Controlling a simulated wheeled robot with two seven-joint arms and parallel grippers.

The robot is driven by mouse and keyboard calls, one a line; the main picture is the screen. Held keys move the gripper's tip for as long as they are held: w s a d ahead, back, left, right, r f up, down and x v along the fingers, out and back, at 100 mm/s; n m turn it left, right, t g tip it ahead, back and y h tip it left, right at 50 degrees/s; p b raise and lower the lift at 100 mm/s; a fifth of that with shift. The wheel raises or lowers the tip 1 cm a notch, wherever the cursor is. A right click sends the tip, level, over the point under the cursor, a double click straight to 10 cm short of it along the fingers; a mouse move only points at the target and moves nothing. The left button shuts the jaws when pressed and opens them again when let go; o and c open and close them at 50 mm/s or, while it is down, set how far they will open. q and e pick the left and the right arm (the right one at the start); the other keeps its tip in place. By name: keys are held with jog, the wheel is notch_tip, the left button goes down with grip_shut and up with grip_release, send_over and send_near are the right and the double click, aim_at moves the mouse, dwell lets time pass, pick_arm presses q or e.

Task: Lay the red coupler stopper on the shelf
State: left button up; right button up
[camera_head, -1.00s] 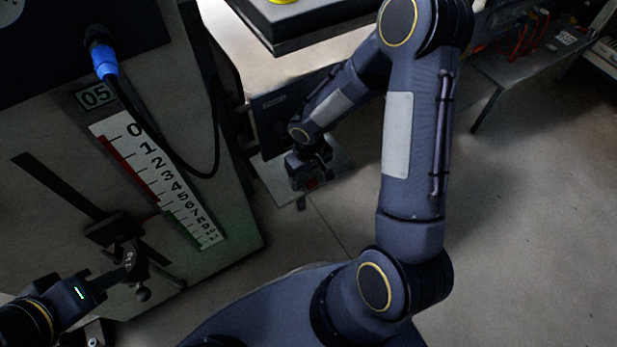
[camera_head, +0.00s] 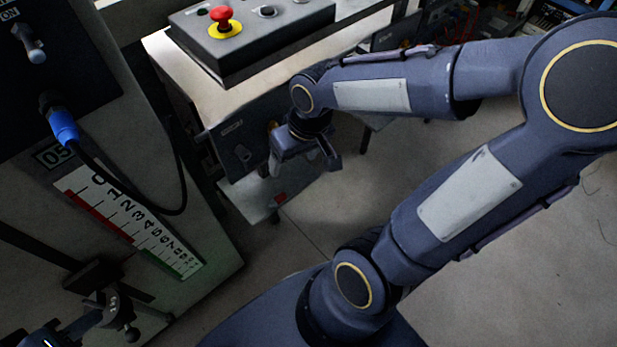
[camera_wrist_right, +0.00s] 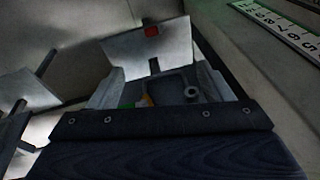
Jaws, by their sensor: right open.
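A small red piece, which looks like the red coupler stopper (camera_head: 279,197), lies on a low, pale shelf plate (camera_head: 246,197). In the right wrist view the red stopper (camera_wrist_right: 151,31) rests near the far edge of the shelf (camera_wrist_right: 140,52). My right gripper (camera_head: 305,163) is open, above and to the right of the stopper and apart from it. In its wrist view the fingers (camera_wrist_right: 160,85) are spread, with no red piece between them. My left gripper (camera_head: 42,341) is mostly cut off at the bottom left corner; its jaws are not clear.
A grey cabinet with a number scale (camera_head: 130,225) and blue plug (camera_head: 63,127) stands at left. A control box with a red button (camera_head: 222,18) sits on a bench above the shelf. A dark panel (camera_head: 240,145) stands behind the shelf. Floor at right is clear.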

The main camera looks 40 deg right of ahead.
jog(key=s+a+r+t+y, duration=0.2)
jog(key=s+r, duration=0.4)
jog(key=s, duration=0.3)
jog(key=shift+s+a+m+t, duration=0.15)
jog(key=shift+a+m+t, duration=0.25)
jog(key=shift+a+t, duration=0.2)
jog(key=shift+d+r, duration=0.1)
